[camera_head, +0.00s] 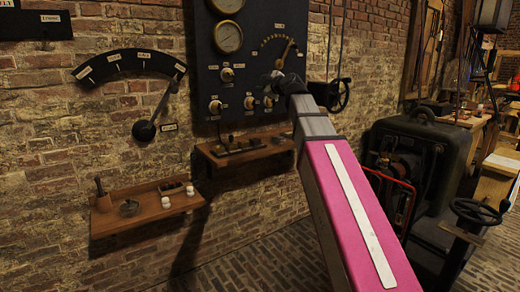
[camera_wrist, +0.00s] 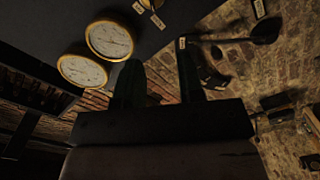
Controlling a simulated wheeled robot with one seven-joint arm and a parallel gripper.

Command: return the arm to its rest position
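My arm, with a pink link and grey forearm, reaches up and forward from the lower right in the head view. My gripper (camera_head: 276,82) is small and dark there, in front of the lower part of the dark control panel (camera_head: 205,65). How far it is from the panel is hard to tell. In the wrist view my gripper (camera_wrist: 158,78) shows two dark fingers apart with nothing visible between them. Beyond the fingers are the brick wall and two round gauges (camera_wrist: 82,70).
A left wooden shelf (camera_head: 145,215) holds small jars and tools. Another shelf (camera_head: 240,148) sits under the panel. A large lever dial (camera_head: 145,130) is on the wall. A dark machine (camera_head: 425,150) and a handwheel (camera_head: 476,211) stand at right. Brick floor shows at bottom centre.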

